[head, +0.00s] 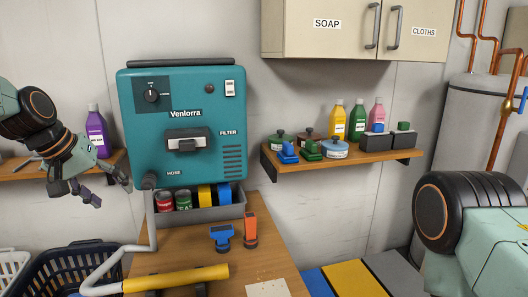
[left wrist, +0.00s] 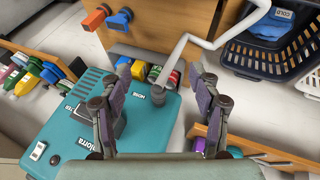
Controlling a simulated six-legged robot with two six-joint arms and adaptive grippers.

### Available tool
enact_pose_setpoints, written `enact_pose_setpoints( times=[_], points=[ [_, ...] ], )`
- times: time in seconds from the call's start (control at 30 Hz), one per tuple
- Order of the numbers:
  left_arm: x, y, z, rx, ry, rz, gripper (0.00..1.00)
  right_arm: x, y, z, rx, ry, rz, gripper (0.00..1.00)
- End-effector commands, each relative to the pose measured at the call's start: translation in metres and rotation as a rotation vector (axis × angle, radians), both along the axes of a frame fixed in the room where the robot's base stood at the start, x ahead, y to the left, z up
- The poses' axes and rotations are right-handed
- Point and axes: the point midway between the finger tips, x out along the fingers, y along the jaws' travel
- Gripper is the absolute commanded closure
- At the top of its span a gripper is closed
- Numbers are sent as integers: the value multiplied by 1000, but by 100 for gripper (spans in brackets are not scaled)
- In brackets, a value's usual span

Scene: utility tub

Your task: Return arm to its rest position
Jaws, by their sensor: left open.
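My left gripper (head: 111,193) is at the left of the head view, in front of the teal Venlorra machine's (head: 197,112) left edge. Its fingers are spread apart and empty. In the left wrist view the two open fingers (left wrist: 160,72) frame the machine's hose fitting, and nothing is between them. My right arm shows only as a pale green link and a black joint at the lower right of the head view. Its gripper is out of view.
A purple bottle (head: 97,132) stands on the left shelf, just behind my left gripper. A dark basket (head: 60,275) is below. A grey hose (head: 150,220) runs to a yellow wand (head: 175,278). Blue (head: 221,238) and orange (head: 250,230) tools stand on the bench.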

Motion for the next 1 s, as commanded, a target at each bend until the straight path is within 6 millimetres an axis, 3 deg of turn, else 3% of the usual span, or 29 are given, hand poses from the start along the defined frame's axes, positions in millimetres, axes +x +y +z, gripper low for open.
enact_pose_setpoints(
  times=[0.27,0.47,0.6,0.7,0.9,1.0],
  points=[
    [-13,-24,-88,54,62,-22,38,0,0,0,0,0,0,60],
    [-52,-49,-179,106,134,-51,38,0,0,0,0,0,0,60],
    [-103,-67,-250,151,193,-83,38,0,0,0,0,0,0,60],
    [-145,-77,-290,180,233,-108,38,0,0,0,0,0,0,60],
    [-244,-93,-351,233,315,-172,38,0,0,0,0,1,0,60],
    [-290,-97,-368,254,349,-201,38,0,0,0,0,0,0,60]
  ],
)
